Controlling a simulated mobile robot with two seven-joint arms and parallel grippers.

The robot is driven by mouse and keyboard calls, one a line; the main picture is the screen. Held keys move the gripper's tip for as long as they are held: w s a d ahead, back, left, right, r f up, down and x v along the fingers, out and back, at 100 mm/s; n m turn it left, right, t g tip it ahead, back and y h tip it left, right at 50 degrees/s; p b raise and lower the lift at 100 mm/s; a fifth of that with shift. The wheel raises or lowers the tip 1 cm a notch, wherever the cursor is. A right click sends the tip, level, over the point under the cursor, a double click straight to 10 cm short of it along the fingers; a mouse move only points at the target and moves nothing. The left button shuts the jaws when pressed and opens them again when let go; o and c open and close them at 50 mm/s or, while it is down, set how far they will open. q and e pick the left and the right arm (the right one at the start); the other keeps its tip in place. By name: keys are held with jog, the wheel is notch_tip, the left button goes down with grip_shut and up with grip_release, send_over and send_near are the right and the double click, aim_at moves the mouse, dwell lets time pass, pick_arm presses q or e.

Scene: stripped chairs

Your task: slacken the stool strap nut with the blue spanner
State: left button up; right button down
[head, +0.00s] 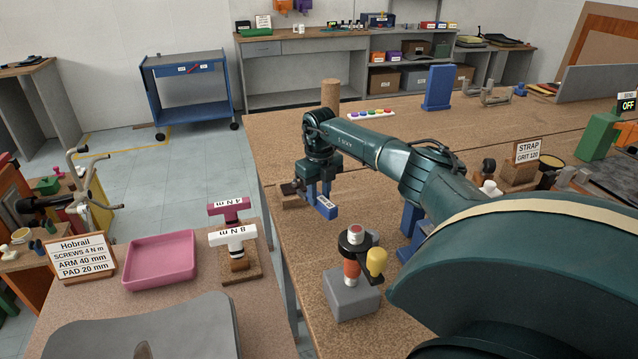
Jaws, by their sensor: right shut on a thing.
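My right gripper (319,196) is low over the brown workbench, near its left edge, with its fingers pointing down. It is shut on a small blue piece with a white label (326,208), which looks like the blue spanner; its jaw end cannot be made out. A small wooden block with a dark part (291,195) sits just left of the fingers. I cannot tell whether the blue piece touches it or the bench. I cannot pick out the stool strap nut for certain. My left gripper is not in view.
A grey block with a red-and-black post and yellow knob (352,297) stands in front of the gripper. A pink tray (160,261) and two T-handled tools, magenta (229,208) and white (232,237), are on the left table. A wooden cylinder (331,95) stands behind.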

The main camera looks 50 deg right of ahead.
jog(key=shift+r, duration=0.15)
notch_tip(320, 180, up, 3)
jog(key=shift+f+p, duration=0.2)
jog(key=shift+p, duration=1)
jog(key=shift+r+p, duration=0.35)
jog(key=shift+r, duration=0.75)
